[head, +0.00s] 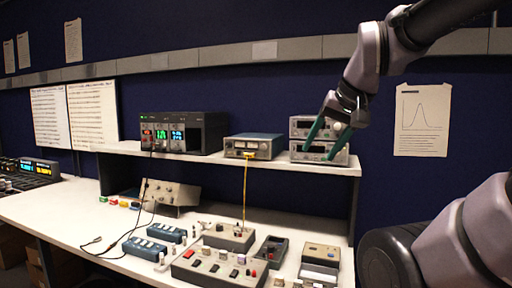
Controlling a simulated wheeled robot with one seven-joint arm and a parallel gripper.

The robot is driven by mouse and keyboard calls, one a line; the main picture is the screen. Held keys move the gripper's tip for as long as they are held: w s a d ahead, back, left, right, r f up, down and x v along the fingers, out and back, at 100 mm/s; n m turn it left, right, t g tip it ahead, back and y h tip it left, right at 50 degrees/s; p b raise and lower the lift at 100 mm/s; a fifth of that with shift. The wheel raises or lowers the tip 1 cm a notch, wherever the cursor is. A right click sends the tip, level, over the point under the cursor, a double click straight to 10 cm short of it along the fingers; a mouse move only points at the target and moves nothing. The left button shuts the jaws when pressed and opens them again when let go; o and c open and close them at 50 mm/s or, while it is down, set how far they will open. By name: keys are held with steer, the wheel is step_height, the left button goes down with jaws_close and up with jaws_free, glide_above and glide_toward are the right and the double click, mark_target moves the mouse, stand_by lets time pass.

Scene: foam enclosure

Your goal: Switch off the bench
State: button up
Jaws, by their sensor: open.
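The bench (70,203) is a long white worktop with a raised shelf (225,159). On the shelf, a black power supply (184,133) shows lit green, red and blue displays. A blue-grey meter box (253,146) stands to its right. Two stacked grey instruments (300,156) stand at the shelf's right end. My gripper (318,153) has green fingers, spread and empty, in front of the stacked instruments and partly hiding their fronts. I cannot tell whether the fingers touch them. Which switches are on or off is too small to tell.
Below the shelf lie a grey control box (220,270) with several buttons, blue terminal boxes (144,247), a sloped grey box (170,195) and a handheld meter (320,262). A yellow cable (245,190) hangs from the shelf. A lit instrument (38,167) stands far left. The left worktop is mostly clear.

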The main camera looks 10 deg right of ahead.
steer(key=c, duration=0.5)
steer(key=shift+w+r, duration=0.2)
steer(key=shift+w, duration=0.1)
jaws_close()
steer(key=w+a+r+n, duration=0.1)
steer(key=w+a+n, duration=0.35)
steer(key=w, duration=0.75)
steer(key=w+a+r+n, duration=0.1)
steer(key=w+a+n, duration=0.4)
steer(key=w, duration=0.7)
steer(key=w+a+f+n, duration=0.3)
steer(key=w+a+n, duration=0.2)
steer(key=w, duration=0.3)
steer(key=shift+a+t+h, duration=0.3)
steer(key=shift+a+h, duration=0.1)
steer(key=shift+a, duration=0.25)
